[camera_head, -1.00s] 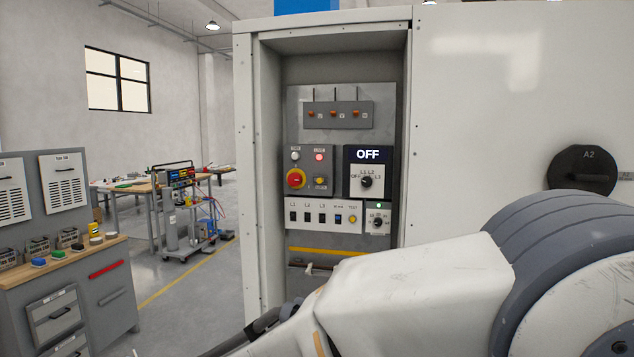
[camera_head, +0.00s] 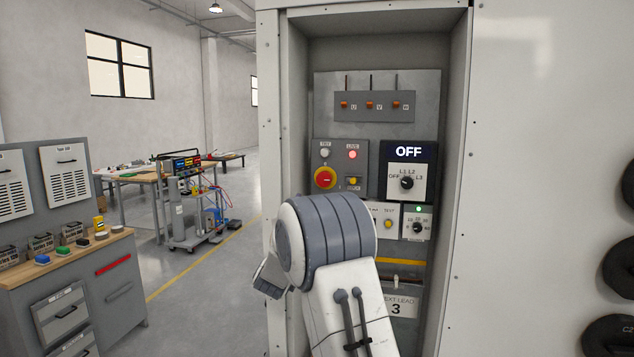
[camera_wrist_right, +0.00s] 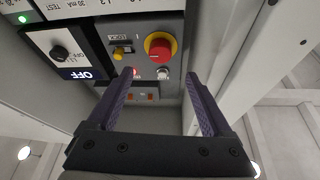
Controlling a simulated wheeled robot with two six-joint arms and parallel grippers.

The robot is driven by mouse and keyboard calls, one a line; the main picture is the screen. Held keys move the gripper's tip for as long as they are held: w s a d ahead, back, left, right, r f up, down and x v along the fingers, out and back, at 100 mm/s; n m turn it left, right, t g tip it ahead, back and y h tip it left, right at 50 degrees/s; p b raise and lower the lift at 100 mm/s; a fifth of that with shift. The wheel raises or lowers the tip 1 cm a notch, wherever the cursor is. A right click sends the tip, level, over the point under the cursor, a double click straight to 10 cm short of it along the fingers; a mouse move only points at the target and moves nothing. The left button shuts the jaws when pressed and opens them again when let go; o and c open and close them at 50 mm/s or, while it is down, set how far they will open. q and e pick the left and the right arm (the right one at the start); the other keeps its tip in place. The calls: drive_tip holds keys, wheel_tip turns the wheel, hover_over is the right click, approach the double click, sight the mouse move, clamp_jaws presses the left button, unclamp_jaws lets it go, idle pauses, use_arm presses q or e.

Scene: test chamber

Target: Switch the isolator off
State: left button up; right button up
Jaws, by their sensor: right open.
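The isolator is a red rotary knob on a yellow round base (camera_head: 325,178), on a grey panel in the open cabinet. A small yellow part (camera_head: 353,182) sits right of it, marked LOCK in the right wrist view. A red lamp (camera_head: 352,154) above is lit. In the right wrist view, turned upside down, the red knob (camera_wrist_right: 160,47) lies beyond my right gripper (camera_wrist_right: 161,78). Its two dark fingers are apart and empty, not touching the knob. My left gripper is not in view.
A selector knob (camera_head: 406,183) under a display reading OFF (camera_head: 408,151) is right of the isolator. Cabinet side walls (camera_head: 291,130) flank the panel. A workbench (camera_head: 70,255) and a trolley (camera_head: 190,215) stand to the left, with clear floor between.

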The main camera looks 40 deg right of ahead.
sight(323, 180)
drive_tip(key=p+x, duration=0.5)
drive_tip(key=x, duration=0.3)
drive_tip(key=shift+w+d+r, duration=0.2)
drive_tip(key=shift+r, duration=0.1)
drive_tip(key=shift+w+d+r+p, duration=0.15)
drive_tip(key=shift+w+d+p, duration=0.3)
drive_tip(key=shift+d, duration=0.15)
drive_tip(key=shift+c, duration=0.3)
